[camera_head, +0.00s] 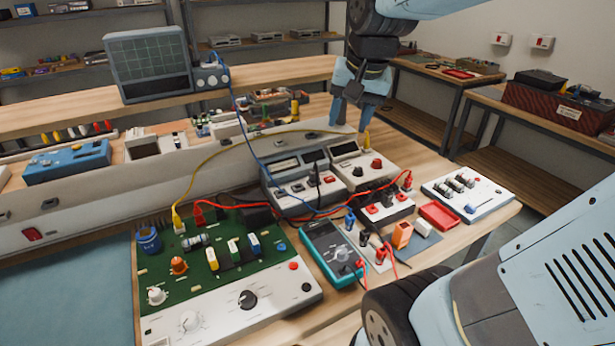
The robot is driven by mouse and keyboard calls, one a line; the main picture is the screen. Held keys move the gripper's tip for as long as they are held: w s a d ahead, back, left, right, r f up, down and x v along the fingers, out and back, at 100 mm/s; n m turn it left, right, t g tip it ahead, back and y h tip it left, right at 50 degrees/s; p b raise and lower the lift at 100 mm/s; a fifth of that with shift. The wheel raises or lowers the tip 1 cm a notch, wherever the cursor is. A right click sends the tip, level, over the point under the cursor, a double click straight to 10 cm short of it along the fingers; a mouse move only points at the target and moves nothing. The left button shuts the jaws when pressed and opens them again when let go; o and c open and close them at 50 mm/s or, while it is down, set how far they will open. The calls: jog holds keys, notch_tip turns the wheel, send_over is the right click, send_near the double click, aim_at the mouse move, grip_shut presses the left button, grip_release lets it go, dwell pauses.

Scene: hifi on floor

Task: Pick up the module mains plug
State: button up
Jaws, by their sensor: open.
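I cannot tell for sure which thing is the module mains plug. A small yellow plug (367,138) stands just below and right of my gripper, by the rear edge of the grey instruments, near the end of a yellow cable. Another yellow plug (177,218) stands at the rear of the green circuit board (213,262), at that cable's other end. My gripper (350,118) points down, open, with its two blue fingers apart and nothing seen between them. Whether a fingertip touches the near yellow plug cannot be told.
Grey bench instruments (296,180), a teal multimeter (331,252) and a white module (467,194) crowd the bench. A blue cable (240,125) hangs from the oscilloscope (148,62) to the bench. A long grey rail (110,202) runs behind the board.

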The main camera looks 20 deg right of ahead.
jog(key=w+f+m+g, duration=0.2)
jog(key=w+f+m, duration=0.25)
jog(key=w, duration=0.55)
jog(key=m+g, duration=0.2)
jog(key=m, duration=0.4)
send_near(314, 172)
notch_tip(314, 172, down, 10)
jog(key=shift+a+f, duration=0.1)
jog(key=shift+f, duration=0.05)
jog(key=shift+c, duration=0.2)
grip_shut()
